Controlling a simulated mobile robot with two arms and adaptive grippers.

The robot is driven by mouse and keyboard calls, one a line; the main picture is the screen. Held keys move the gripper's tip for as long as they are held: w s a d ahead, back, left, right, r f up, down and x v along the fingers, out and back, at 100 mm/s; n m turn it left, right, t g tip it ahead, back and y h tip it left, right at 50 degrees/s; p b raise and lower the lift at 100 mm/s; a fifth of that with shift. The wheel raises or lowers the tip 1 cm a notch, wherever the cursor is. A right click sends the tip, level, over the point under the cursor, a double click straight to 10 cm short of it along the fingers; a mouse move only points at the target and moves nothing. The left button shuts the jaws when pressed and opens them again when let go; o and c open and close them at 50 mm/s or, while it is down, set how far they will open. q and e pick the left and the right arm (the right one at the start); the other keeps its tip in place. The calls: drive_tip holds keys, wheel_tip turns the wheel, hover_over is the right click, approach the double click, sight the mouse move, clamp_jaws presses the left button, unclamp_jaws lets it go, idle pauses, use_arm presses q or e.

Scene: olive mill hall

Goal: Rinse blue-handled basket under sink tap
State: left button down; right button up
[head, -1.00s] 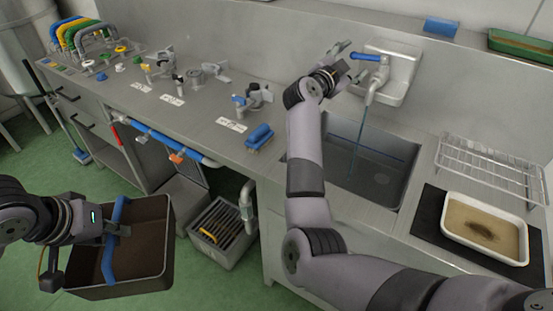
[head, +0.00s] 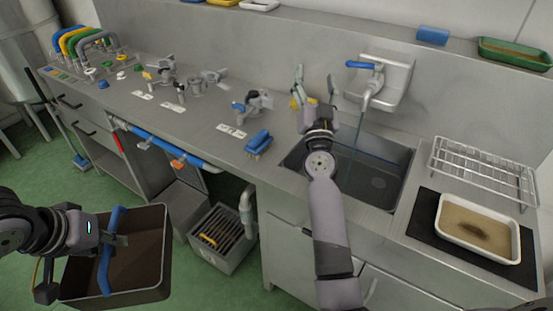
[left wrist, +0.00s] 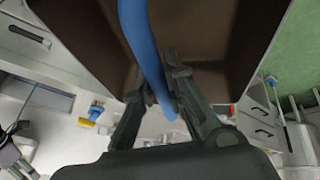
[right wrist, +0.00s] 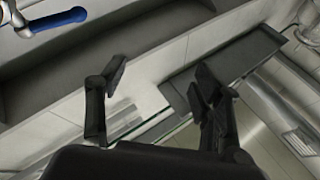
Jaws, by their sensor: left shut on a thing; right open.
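The basket (head: 152,236), a dark box with brown inside, hangs at the lower left over the green floor, left of the sink cabinet. My left gripper (head: 118,240) is shut on its blue handle (head: 105,268); the left wrist view shows the handle (left wrist: 140,40) between the fingers. The sink tap (head: 372,88) with blue lever (head: 362,65) is on the back wall. A thin water stream (head: 357,130) falls into the sink (head: 380,185). My right gripper (head: 317,95) is open and empty, left of the tap, fingers upward. The right wrist view shows the lever (right wrist: 58,20).
A blue brush (head: 258,143) lies left of the sink, and a yellow item (head: 302,102) is partly behind my right gripper. A wire rack (head: 485,170) and a white tray (head: 478,228) on a black mat are right of the sink. A grated floor bin (head: 222,238) stands below the counter.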

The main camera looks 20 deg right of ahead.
drive_tip(key=s+a+f+n+g+y, duration=0.2)
drive_tip(key=s+a+f+n+y, duration=0.2)
drive_tip(key=a+f+n+y, duration=0.1)
drive_tip(key=s+a+f+n+g+y, duration=0.3)
drive_tip(key=s+a+f+n+y, duration=0.1)
drive_tip(key=f, duration=0.6)
drive_tip(key=shift+a+n+y, duration=0.5)
drive_tip(key=shift+a+y, duration=0.9)
drive_tip(key=shift+a, duration=0.2)
drive_tip(key=shift+f, duration=0.1)
